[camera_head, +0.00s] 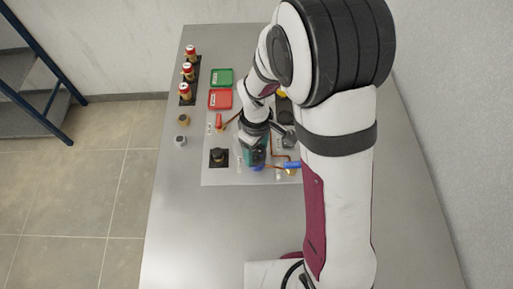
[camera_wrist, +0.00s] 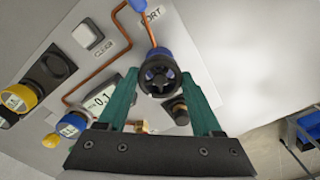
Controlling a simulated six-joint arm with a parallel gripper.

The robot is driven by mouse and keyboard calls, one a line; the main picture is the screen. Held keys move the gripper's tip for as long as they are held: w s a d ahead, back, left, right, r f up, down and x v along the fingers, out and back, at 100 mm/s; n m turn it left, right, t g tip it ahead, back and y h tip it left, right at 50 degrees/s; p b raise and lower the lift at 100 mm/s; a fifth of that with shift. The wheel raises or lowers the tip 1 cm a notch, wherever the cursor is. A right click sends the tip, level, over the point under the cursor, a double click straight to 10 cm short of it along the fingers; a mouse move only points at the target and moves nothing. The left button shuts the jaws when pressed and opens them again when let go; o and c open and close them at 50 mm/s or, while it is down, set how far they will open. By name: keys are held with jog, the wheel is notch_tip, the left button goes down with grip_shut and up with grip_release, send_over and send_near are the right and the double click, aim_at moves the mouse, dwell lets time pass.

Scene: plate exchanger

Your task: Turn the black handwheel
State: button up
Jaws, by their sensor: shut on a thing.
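The black handwheel (camera_wrist: 158,77) is a small round spoked wheel on a blue valve body at the end of a copper pipe. In the wrist view it sits between the two teal fingers of my gripper (camera_wrist: 160,70), which is shut on it from both sides. In the head view my gripper (camera_head: 255,156) points down onto the lower part of the panel. The handwheel is hidden there by the gripper; only a bit of blue shows by the fingertips.
The panel (camera_head: 232,176) lies on a grey metal table (camera_head: 180,225). Near the gripper are a black knob (camera_head: 218,156), a red lever (camera_head: 219,121) and copper pipes. Green (camera_head: 222,78) and red (camera_head: 220,99) trays stand farther back. The table's front left is clear.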

jog(key=m, duration=1)
jog(key=shift+m, duration=0.4)
jog(key=m, duration=1)
jog(key=shift+a, duration=0.1)
jog(key=shift+m, duration=0.3)
jog(key=o, duration=1.4)
